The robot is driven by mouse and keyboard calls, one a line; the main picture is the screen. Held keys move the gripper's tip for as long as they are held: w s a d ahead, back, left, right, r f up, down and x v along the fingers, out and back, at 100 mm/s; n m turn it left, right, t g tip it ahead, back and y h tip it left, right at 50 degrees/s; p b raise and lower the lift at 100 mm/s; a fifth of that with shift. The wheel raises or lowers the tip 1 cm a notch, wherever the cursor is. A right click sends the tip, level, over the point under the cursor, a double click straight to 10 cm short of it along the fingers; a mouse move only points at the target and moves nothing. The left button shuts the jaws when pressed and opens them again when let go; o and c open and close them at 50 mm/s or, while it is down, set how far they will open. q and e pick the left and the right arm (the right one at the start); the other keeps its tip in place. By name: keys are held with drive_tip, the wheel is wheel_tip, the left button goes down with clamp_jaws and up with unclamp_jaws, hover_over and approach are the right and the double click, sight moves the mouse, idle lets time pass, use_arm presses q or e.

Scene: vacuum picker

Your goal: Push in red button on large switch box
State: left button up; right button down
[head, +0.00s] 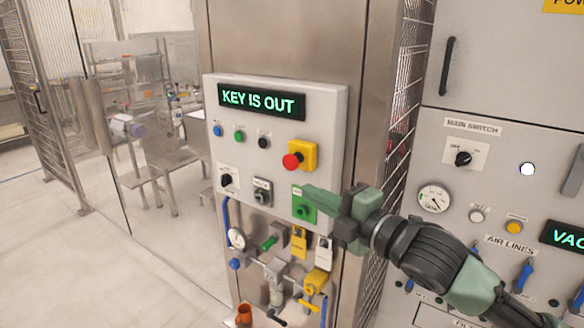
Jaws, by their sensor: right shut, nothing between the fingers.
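The large switch box (273,140) is a light grey panel on a steel column, with a display reading "KEY IS OUT". The red button (291,161) sticks out from a yellow housing (305,153) on its right side. My right gripper (308,190) is shut and empty. Its fingertips are just below and right of the red button, in front of the top of a green switch plate (304,211). Whether the tips touch the panel cannot be told. The red button is fully visible. My left gripper is not in view.
Blue, green and black buttons sit below the display. A black selector (226,180) and a key switch (263,192) are lower down. Valves, padlocks and a gauge (236,238) hang below the box. A grey cabinet (500,100) stands at right; a glass partition and open floor are at left.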

sight(291, 170)
drive_tip(key=shift+w, duration=0.1)
drive_tip(key=w+a+p, duration=0.1)
drive_tip(key=w, duration=0.2)
drive_tip(key=w+a+p, duration=0.1)
drive_tip(key=w+p, duration=0.1)
drive_tip(key=w, duration=0.2)
drive_tip(key=w+a+p, duration=0.1)
drive_tip(key=w+p, duration=0.1)
drive_tip(key=w, duration=0.1)
drive_tip(key=shift+w+a, duration=0.4)
drive_tip(key=shift+a, duration=0.15)
